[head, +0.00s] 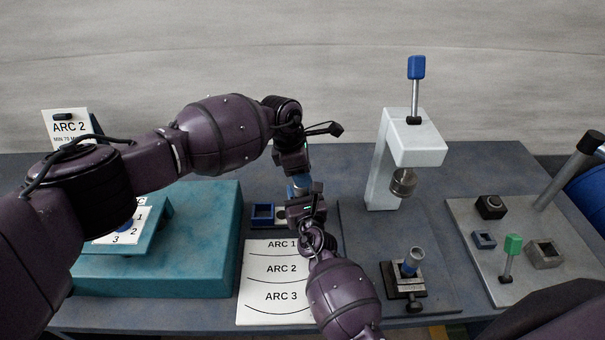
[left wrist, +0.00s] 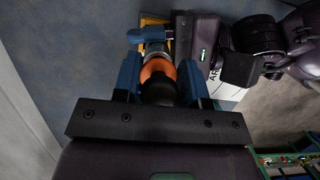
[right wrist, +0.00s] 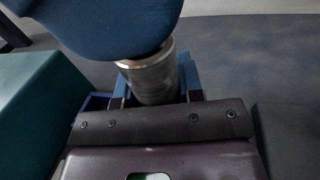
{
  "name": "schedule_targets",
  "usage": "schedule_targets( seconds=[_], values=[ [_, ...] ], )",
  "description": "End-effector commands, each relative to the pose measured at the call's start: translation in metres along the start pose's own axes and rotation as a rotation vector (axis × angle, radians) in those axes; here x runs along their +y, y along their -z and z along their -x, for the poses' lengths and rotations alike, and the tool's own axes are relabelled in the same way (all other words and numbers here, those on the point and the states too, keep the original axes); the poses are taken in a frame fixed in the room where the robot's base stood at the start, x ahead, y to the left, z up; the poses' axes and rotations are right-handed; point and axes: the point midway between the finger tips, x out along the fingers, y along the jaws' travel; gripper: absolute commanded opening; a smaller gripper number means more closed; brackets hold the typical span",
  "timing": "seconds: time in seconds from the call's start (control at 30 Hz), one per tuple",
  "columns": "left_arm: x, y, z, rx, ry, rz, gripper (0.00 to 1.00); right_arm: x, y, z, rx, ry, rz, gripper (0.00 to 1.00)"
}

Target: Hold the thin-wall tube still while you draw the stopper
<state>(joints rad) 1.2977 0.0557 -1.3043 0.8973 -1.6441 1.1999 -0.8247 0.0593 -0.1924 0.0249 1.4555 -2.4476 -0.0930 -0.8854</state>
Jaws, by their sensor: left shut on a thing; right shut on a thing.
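My left gripper (head: 296,180) comes down from above. In the left wrist view it is shut on the stopper (left wrist: 158,70), an orange piece with a dark end, between blue fingers. The silver thin-wall tube (right wrist: 150,78) stands between the blue fingers of my right gripper (head: 302,195), which is shut on it from the near side. The tube also shows just beyond the stopper in the left wrist view (left wrist: 155,49). A large blue finger covers the tube's top in the right wrist view. I cannot tell how deep the stopper sits in the tube.
A small blue open box (head: 263,215) is beside the grippers. A white ARC sheet (head: 265,310) lies in front, a teal block (head: 215,270) stands left. A white press (head: 415,145), a clamp with a tube (head: 404,285) and a grey plate (head: 520,285) are to the right.

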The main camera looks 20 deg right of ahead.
Motion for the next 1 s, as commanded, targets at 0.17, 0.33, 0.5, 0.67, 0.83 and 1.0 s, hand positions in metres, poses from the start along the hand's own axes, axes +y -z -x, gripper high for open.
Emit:
schedule_targets(
  seconds=[0.17, 0.33, 0.5, 0.67, 0.83, 1.0],
  values=[
    [0.0, -0.001, 0.005, 0.0, 0.0, 0.0, 0.1, 0.0, 0.0, 0.0, 0.001, 0.0, 0.0, 0.0],
    [0.0, -0.001, 0.005, 0.0, 0.0, 0.001, 0.1, 0.0, 0.0, 0.0, 0.001, 0.0, 0.0, 0.0],
    [0.0, -0.001, 0.005, 0.0, 0.0, 0.001, 0.1, 0.0, 0.0, 0.0, 0.001, 0.0, 0.0, 0.0],
    [0.001, -0.003, 0.012, 0.0, -0.001, 0.001, 0.1, 0.0, 0.0, 0.0, 0.001, 0.0, 0.0, 0.0],
    [0.001, -0.008, 0.03, 0.0, -0.003, -0.001, 0.1, 0.0, 0.0, 0.0, 0.001, 0.0, 0.0, 0.0],
    [0.0, -0.012, 0.044, 0.0, -0.001, 0.0, 0.1, 0.0, 0.0, 0.0, 0.001, 0.0, 0.0, 0.0]
  ],
)
